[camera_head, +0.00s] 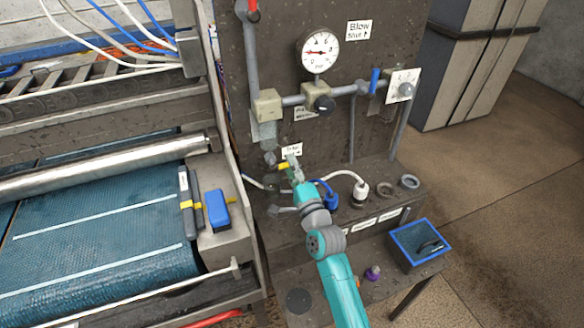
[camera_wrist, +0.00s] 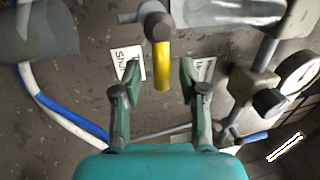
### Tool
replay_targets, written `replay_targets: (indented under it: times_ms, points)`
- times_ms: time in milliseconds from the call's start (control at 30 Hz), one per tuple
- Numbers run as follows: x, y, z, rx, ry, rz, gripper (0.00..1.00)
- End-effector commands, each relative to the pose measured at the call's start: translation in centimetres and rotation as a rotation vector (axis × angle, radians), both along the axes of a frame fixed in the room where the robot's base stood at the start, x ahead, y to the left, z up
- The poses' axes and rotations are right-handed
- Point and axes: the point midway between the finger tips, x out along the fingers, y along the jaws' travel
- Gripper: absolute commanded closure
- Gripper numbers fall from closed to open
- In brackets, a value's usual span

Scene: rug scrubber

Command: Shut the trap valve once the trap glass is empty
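The trap valve has a yellow handle (camera_head: 283,166) below the regulator; it also shows in the wrist view, where the yellow handle (camera_wrist: 162,66) hangs from a grey valve body (camera_wrist: 156,22). My gripper (camera_head: 294,163) is right at the valve. In the wrist view my gripper (camera_wrist: 159,78) is open, its fingers on either side of the yellow handle with gaps to both. The trap glass (camera_head: 264,134) looks pale grey under the regulator, and partly shows in the wrist view (camera_wrist: 225,12). I cannot tell whether liquid is in it.
A pressure gauge (camera_head: 319,50), a black knob (camera_head: 323,104) and pipes stand above my gripper. A small label (camera_head: 292,151) sits behind it. Hoses with a blue fitting (camera_head: 330,199) and a white fitting (camera_head: 360,190) lie right of it. A blue-rimmed tray (camera_head: 393,238) stands lower right.

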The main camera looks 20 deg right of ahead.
Motion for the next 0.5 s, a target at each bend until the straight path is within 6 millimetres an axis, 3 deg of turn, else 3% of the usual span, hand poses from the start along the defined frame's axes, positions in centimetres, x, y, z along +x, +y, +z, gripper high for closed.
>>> replay_targets:
  times_ms: [267, 500]
  points:
    - [-0.3, 0.0, 0.0, 0.000, -0.001, 0.000, 0.58]
    - [-3.5, 0.0, -0.7, 0.000, 0.001, 0.000, 0.58]
